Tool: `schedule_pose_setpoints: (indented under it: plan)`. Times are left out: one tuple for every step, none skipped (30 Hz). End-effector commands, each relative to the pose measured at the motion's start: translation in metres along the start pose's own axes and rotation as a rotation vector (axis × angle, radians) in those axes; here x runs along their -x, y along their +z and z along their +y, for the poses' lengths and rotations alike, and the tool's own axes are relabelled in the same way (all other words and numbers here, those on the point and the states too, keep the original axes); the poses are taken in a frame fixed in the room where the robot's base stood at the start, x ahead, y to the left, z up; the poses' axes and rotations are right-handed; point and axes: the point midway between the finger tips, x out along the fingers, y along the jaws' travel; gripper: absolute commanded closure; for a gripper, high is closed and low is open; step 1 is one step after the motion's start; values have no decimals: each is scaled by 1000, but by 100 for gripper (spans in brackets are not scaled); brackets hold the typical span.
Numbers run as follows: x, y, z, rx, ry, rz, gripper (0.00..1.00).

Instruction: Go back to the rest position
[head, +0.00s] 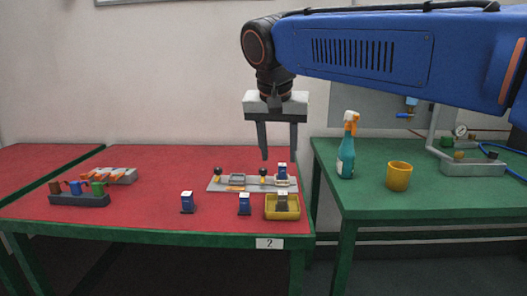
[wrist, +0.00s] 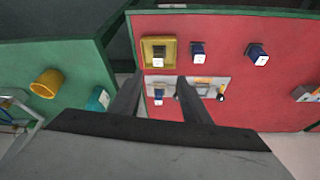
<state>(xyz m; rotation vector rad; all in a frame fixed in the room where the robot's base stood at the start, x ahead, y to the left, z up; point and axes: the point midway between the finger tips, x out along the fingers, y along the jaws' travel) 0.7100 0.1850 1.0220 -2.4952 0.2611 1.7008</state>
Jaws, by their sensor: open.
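My gripper (head: 278,157) hangs pointing down above the back right part of the red table (head: 140,215). Its two fingers are apart with nothing between them. In the wrist view my gripper (wrist: 160,82) also shows open, over the grey fixture plate. The grey fixture plate (head: 215,184) lies on the red table below the fingers, with black-knobbed clamps and a blue-and-white part (head: 282,171) at its right end. A yellow tray (head: 289,213) in front of the plate holds a dark part with a light top (head: 282,201). The fingers are clear of the plate and the tray.
Two blue-and-white parts (head: 187,202) (head: 244,204) stand on the front of the red table. A dark holder (head: 79,200) with coloured pieces is at left. The green table (head: 440,195) at right bears a spray bottle (head: 346,160), a yellow cup (head: 399,177) and a gauge fixture (head: 475,168).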

Motion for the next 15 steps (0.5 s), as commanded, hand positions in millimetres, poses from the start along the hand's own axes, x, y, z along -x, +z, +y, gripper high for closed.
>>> schedule_pose_setpoints:
  plan:
    - [-3,2,12,3,-1,-1,57]
    - [-5,3,18,6,-2,-3,57]
    - [-8,5,26,12,-4,-5,57]
    - [-11,7,33,15,-6,-7,57]
    - [-13,9,40,21,-8,-9,57]
    - [-17,12,51,26,-10,-11,57]
    - [-21,16,60,32,-11,-13,57]
    - [-24,19,70,37,-15,-13,57]
    - [-29,25,84,45,-18,-17,57]
    - [-34,30,95,51,-22,-17,57]
    - [-39,36,106,59,-24,-19,57]
    - [-45,44,121,68,-29,-20,57]
    - [-50,50,132,74,-33,-21,57]
    - [-55,57,142,81,-36,-22,57]
    - [-62,66,155,90,-40,-22,57]
